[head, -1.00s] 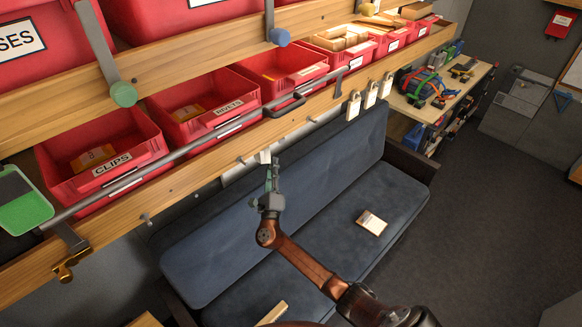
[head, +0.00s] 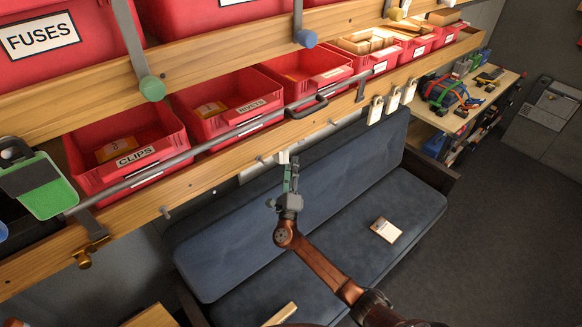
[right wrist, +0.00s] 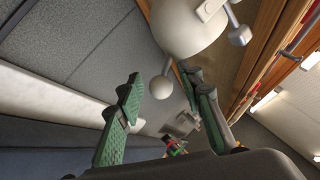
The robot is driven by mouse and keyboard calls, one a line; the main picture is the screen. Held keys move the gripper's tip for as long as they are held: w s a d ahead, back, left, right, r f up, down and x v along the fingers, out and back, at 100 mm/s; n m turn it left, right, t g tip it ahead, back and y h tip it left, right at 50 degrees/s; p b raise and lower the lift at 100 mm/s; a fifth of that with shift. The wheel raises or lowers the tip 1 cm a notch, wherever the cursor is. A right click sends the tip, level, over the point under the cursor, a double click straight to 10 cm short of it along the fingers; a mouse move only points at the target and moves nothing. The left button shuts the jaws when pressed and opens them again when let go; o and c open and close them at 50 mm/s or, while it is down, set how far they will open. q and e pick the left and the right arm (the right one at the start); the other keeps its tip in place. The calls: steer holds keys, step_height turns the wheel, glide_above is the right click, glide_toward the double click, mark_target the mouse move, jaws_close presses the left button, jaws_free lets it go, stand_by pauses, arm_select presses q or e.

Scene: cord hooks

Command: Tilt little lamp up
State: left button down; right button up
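The little lamp (right wrist: 188,28) appears in the right wrist view as a white rounded body with ball-ended stubs. In the head view a small white part (head: 283,157), likely the lamp, shows under the wooden rail just beyond my right gripper. My right gripper (head: 290,172) points up at it from below. In the right wrist view, the green-padded fingers (right wrist: 165,95) are apart, and one ball-ended stub (right wrist: 161,87) appears between their tips. I cannot tell whether a finger touches it. Most of the lamp is hidden in the head view.
The wooden rail (head: 225,165) carries pegs and a grey bar (head: 215,143) below red bins (head: 125,150). A blue sofa (head: 340,215) with a small box (head: 386,229) stands below. Open floor lies at right.

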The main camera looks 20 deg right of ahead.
steer(key=v, duration=1.2)
stand_by(0.4)
